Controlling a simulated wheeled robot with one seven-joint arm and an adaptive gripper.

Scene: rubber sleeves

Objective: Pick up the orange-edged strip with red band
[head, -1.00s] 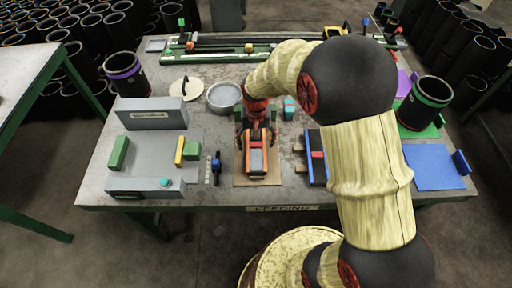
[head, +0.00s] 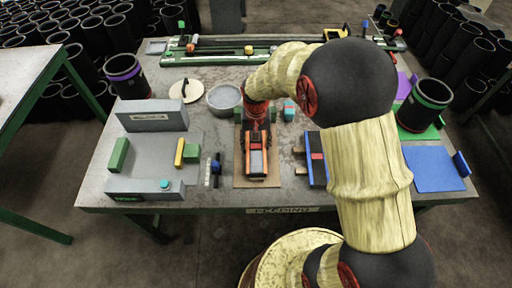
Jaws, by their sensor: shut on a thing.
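The orange-edged strip with red band (head: 257,161) is grey with orange long edges and a red band near its far end. It stands over a brown board (head: 243,182) near the front middle of the table. My gripper (head: 256,142) comes down over its far end and is shut on it, with dark fingers at its sides. I cannot tell whether the strip touches the board or is slightly above it. The arm hides part of the far end.
A blue-edged strip with a red band (head: 317,170) lies close on the right. A metal bowl (head: 223,97) is behind. A blue mat (head: 432,168) is at the right.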

